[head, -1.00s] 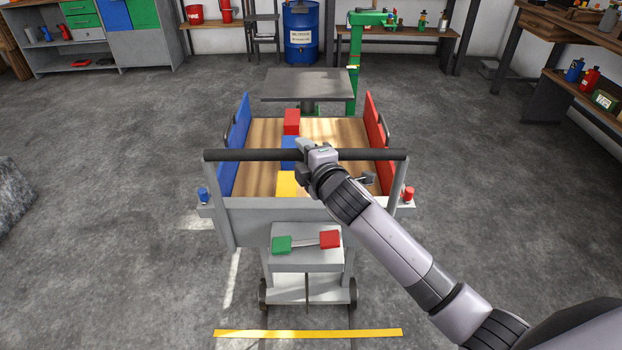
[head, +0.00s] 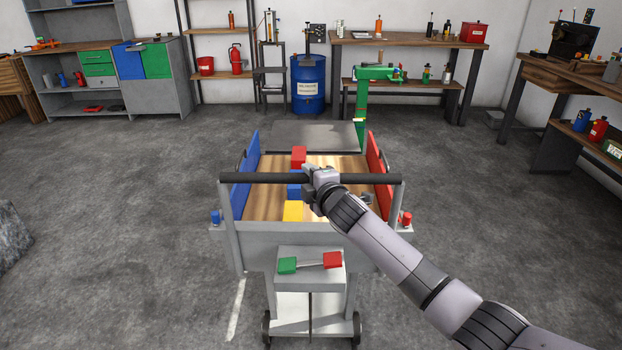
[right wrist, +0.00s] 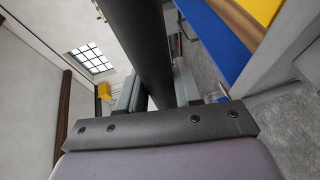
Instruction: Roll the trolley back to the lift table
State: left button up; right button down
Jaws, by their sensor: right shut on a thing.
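The trolley (head: 290,237) stands in the middle of the head view, with a wooden deck, a blue side panel (head: 245,172), a red side panel (head: 378,168) and a black push bar (head: 270,178). Red, blue and yellow blocks (head: 293,211) stand in a row on its deck. My right gripper (head: 313,182) is shut on the push bar near its middle; the bar (right wrist: 137,35) also runs between the fingers in the right wrist view. The lift table (head: 312,134), a dark flat top by a green post (head: 361,105), is just beyond the trolley's far end. My left gripper is out of view.
A blue drum (head: 308,85) and a workbench (head: 410,85) stand behind the lift table. A grey cabinet (head: 172,85) is at the back left, and a wooden bench (head: 575,80) at the right. The floor on both sides of the trolley is clear.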

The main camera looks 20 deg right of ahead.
jog(key=shift+w+d+r, duration=0.1)
jog(key=shift+w+r, duration=0.05)
jog(key=shift+r, duration=0.15)
jog(key=c, duration=1.1)
grip_release()
jog(key=shift+o, duration=1.3)
jog(key=shift+w+f, duration=0.25)
jog(key=shift+s, duration=0.15)
jog(key=shift+s, duration=0.1)
jog(key=v, duration=0.6)
jog(key=shift+s+p, duration=0.4)
jog(key=shift+r, duration=0.1)
